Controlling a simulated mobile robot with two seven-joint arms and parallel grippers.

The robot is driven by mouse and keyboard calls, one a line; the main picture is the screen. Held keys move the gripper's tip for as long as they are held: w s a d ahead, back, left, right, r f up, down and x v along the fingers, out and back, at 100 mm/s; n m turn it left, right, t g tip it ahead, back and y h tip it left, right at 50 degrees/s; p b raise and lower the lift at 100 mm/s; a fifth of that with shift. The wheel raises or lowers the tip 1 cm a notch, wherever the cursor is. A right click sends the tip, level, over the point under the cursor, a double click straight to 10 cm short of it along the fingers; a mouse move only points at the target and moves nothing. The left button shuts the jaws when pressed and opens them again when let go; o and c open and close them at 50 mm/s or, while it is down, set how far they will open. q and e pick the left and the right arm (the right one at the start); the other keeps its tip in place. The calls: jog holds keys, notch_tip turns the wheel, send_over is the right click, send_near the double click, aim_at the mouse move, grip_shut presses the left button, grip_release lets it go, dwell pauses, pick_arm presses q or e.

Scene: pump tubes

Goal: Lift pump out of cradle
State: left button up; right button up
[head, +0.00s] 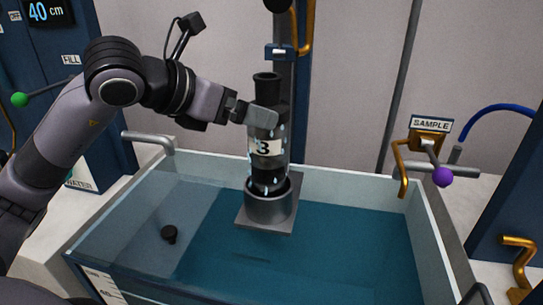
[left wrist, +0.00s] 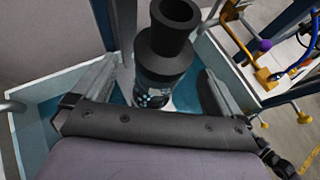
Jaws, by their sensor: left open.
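The pump (head: 266,150) is a clear upright cylinder with a black top, a label reading 3 and water drops on it. Its lower end sits in the grey round cradle (head: 270,207) on a square plate over the water tank. My left gripper (head: 264,118) is at the pump's upper part, coming from the left. In the left wrist view the pump's black top (left wrist: 170,42) stands between the two spread fingers, with gaps beside it. The cradle is hidden in that view. My right gripper is not in view.
The glass-walled tank (head: 425,225) holds blue water, with a small black knob (head: 169,234) at its left. A vertical post (head: 285,85) stands close behind the pump. A SAMPLE tap with a purple ball handle (head: 443,177) is at the right.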

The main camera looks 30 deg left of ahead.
pick_arm(q)
jog(key=p+x, duration=0.1)
jog(key=x, duration=0.2)
jog(key=shift+w+d+f, duration=0.2)
jog(key=shift+w+d, duration=0.05)
jog(key=shift+w, duration=0.05)
jog(key=shift+w+d+f, duration=0.15)
jog(key=shift+w+f, duration=0.15)
jog(key=shift+w, duration=0.1)
jog(key=c, duration=1.5)
jog(key=shift+r, duration=0.45)
jog(key=c, duration=0.4)
jog(key=shift+o, duration=0.2)
jog(key=shift+w, duration=0.1)
